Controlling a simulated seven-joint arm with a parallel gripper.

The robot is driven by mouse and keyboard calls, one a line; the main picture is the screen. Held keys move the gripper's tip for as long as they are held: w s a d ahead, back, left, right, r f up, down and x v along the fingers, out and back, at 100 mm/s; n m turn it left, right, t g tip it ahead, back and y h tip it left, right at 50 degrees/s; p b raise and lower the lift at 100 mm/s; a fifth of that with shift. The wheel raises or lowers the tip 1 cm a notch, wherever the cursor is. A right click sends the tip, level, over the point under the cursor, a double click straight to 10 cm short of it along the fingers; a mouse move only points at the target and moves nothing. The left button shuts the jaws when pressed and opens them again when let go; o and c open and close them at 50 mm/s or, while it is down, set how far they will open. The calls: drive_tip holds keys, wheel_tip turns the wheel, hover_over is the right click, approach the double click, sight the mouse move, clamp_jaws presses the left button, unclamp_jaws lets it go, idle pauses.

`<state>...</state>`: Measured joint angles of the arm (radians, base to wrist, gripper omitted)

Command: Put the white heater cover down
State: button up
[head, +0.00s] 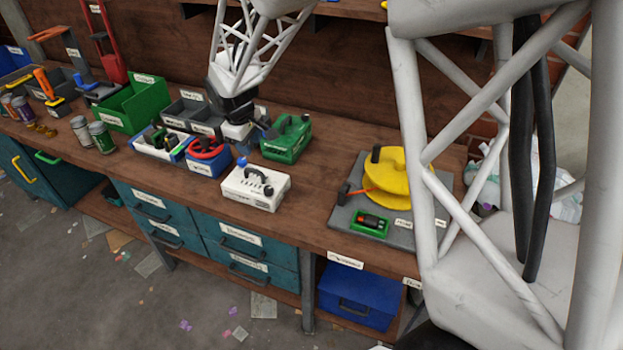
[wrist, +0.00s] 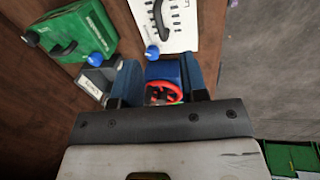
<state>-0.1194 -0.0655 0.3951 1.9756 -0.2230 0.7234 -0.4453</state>
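The white heater cover (head: 255,187), a white box with dark slots and a black handle on top, stands on the wooden bench near its front edge. Part of it shows at the top of the wrist view (wrist: 180,25). My gripper (wrist: 160,68) is behind and to the left of the cover in the head view, apart from it. Its two dark blue-grey fingers are spread, with no object visibly clamped between them. Through the gap I see a blue box with a red wheel (wrist: 165,92). In the head view the fingertips are partly hidden.
The blue box with the red wheel (head: 206,158) stands left of the cover, and a green case (head: 287,138) stands behind it. A grey board (head: 345,216) with a yellow reel (head: 388,178) lies to the right. Bare bench lies between cover and board.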

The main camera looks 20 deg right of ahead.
drive_tip(key=s+d+r+m, duration=0.2)
drive_tip(key=s+r, duration=0.3)
drive_tip(key=s, duration=0.3)
drive_tip(key=s+d+r+m, duration=0.2)
drive_tip(key=s+r, duration=0.4)
drive_tip(key=s, duration=0.3)
drive_tip(key=s+d+r+m+t+y, duration=0.1)
drive_tip(key=s+m, duration=0.3)
drive_tip(key=s, duration=1.4)
drive_tip(key=shift+s+d+r+y, duration=0.25)
drive_tip(key=shift+d+r+y, duration=0.05)
drive_tip(key=shift+r, duration=0.2)
